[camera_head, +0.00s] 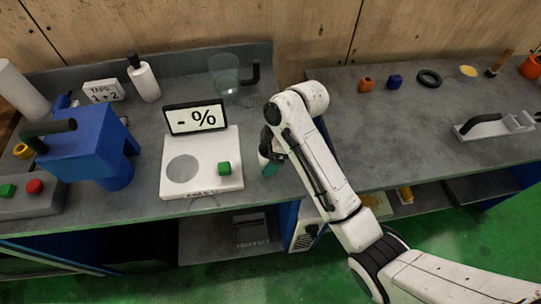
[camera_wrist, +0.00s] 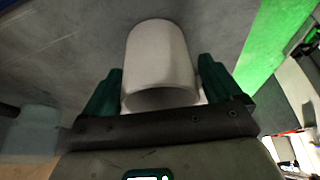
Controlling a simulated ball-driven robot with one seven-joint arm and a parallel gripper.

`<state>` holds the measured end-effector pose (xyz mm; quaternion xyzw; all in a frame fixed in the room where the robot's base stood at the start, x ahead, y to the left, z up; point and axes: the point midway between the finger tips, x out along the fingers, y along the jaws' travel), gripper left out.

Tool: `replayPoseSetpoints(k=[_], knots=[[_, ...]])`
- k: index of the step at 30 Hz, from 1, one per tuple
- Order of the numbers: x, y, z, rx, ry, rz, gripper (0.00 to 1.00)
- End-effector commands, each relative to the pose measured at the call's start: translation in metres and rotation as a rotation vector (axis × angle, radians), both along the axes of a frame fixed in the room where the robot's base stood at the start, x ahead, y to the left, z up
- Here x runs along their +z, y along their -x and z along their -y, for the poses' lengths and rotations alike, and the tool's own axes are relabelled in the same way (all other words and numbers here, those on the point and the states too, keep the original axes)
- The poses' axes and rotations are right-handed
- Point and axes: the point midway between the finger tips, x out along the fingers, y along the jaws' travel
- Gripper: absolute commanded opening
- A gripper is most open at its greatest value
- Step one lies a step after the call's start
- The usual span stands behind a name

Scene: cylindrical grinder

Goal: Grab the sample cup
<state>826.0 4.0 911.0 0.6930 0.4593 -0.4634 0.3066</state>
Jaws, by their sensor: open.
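A pale grey-white cup (camera_wrist: 160,60), which looks like the sample cup, is between my two green gripper fingers in the wrist view. My gripper (camera_wrist: 158,82) is open, with one finger on each side of the cup. A gap shows on the left near the fingertip; contact on the right is hard to judge. The cup's rim faces the wrist camera. In the head view my gripper (camera_head: 269,166) is low over the counter, just right of the white scale (camera_head: 205,140). My arm hides most of the cup there.
A green button (camera_head: 223,169) on the scale is close left of my gripper. A clear beaker (camera_head: 224,73) stands behind. A blue machine (camera_head: 82,147) with a black handle is at left. Small orange and blue pieces (camera_head: 395,81) lie on the right counter, whose middle is clear.

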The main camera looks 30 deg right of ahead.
Motion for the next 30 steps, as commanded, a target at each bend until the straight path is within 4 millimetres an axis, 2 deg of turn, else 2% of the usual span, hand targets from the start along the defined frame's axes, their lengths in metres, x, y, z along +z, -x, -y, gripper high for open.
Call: replayPoseSetpoints(k=[7,24,30], knots=[[-0.0023,-0.0004,-0.0007,0.000,0.000,0.000,0.92],[-0.0018,-0.0005,-0.0006,0.000,0.000,0.001,0.39],[-0.0016,-0.0006,-0.0006,0.000,0.000,0.001,0.37]])
